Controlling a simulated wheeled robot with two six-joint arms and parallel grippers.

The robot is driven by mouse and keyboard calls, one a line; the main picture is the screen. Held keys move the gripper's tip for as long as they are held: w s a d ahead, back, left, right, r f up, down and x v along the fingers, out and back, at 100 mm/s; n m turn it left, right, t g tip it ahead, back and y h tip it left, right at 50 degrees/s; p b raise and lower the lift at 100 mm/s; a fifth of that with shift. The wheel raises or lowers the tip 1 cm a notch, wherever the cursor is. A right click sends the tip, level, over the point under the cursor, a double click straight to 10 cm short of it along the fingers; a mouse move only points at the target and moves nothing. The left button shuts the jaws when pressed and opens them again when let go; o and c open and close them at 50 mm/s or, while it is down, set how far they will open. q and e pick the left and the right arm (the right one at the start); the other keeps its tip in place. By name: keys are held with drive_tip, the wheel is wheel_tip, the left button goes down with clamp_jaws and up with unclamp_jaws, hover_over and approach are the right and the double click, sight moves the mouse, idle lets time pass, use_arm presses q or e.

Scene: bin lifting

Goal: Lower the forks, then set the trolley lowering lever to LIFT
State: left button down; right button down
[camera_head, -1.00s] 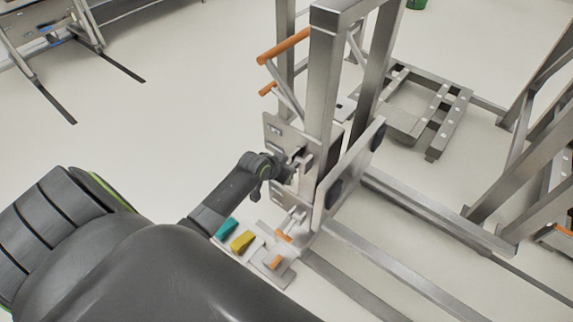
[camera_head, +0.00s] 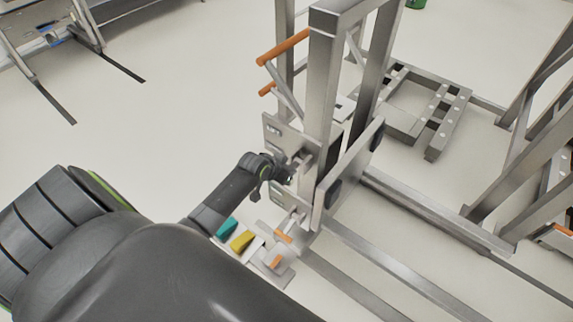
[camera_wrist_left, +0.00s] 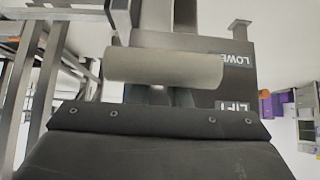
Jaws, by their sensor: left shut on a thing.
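The trolley lowering lever has a grey cylindrical handle (camera_wrist_left: 165,68) in the left wrist view. Beside it is a dark plate with a LOWER label (camera_wrist_left: 236,58) and a LIFT label (camera_wrist_left: 240,107); the text appears upside down. The handle lies across my left gripper (camera_wrist_left: 158,92), which is shut on it. In the head view my left gripper (camera_head: 290,172) is at the back panel of the steel trolley (camera_head: 323,90), low beside the mast. I cannot tell the lever's exact setting. Forks are not clearly distinguishable from the low rails (camera_head: 395,268). My right gripper is out of view.
Orange-gripped handles (camera_head: 284,47) stick out left of the mast. A teal pedal (camera_head: 227,227) and a yellow pedal (camera_head: 243,241) sit low near my forearm. A metal frame (camera_head: 435,105) stands behind the trolley. Open floor lies to the left.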

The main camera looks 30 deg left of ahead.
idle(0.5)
use_arm(q)
unclamp_jaws()
drive_tip(key=shift+r, duration=0.1)
idle(0.3)
drive_tip(key=d+p+v, duration=0.1)
drive_tip(key=v, duration=1.6)
drive_tip(key=shift+s+a+r, duration=0.15)
drive_tip(key=shift+a+r, duration=0.05)
drive_tip(key=shift+a, duration=0.2)
